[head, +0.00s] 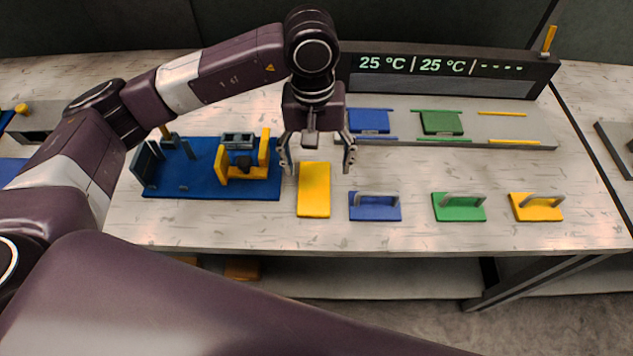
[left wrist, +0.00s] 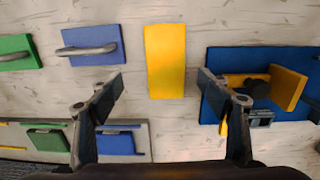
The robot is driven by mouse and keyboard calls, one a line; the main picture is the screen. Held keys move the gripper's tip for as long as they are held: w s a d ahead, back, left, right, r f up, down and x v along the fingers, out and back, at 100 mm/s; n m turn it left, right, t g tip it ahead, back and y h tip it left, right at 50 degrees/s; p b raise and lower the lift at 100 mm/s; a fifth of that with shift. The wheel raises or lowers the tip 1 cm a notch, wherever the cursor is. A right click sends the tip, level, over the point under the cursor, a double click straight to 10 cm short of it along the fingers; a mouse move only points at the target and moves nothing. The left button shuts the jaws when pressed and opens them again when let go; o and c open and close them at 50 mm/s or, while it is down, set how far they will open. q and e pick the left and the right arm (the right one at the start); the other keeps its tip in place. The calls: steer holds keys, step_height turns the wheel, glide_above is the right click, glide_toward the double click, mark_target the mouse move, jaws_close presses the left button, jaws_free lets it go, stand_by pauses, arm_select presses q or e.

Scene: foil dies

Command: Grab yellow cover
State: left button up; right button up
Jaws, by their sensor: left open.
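A flat yellow plate (head: 314,190) lies on the table between the blue fixture and a blue handled cover; it also shows in the left wrist view (left wrist: 165,60). A yellow cover with a grey handle (head: 540,213) lies at the right end of the front row. My left gripper (head: 318,163) is open and empty, pointing down above the table near the yellow plate's far end. In the left wrist view its fingers (left wrist: 161,84) stand apart on either side of the plate's line, not touching it. My right gripper is not in view.
A blue handled cover (head: 375,213) and a green handled cover (head: 459,213) lie in the front row. A blue fixture (head: 190,185) with yellow parts stands left of the plate. Behind are a grey rack (head: 500,133) with coloured plates and a temperature display (head: 450,75).

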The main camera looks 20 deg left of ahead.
mark_target(314, 188)
arm_select(q)
steer(key=shift+w+a+f, duration=0.15)
steer(key=shift+w+a, duration=0.05)
steer(key=shift+a, duration=0.35)
steer(key=shift+a+f, duration=0.1)
steer(key=shift+f, duration=0.2)
steer(key=f+p, duration=0.1)
steer(key=f, duration=0.1)
steer(key=f+p, duration=0.1)
steer(key=f, duration=0.1)
steer(key=f+p, duration=0.1)
steer(key=f, duration=0.1)
steer(key=shift+s+d, duration=0.3)
steer(key=shift+f, duration=0.35)
steer(key=shift+c, duration=0.4)
steer(key=c, duration=1.2)
steer(key=shift+r, duration=0.1)
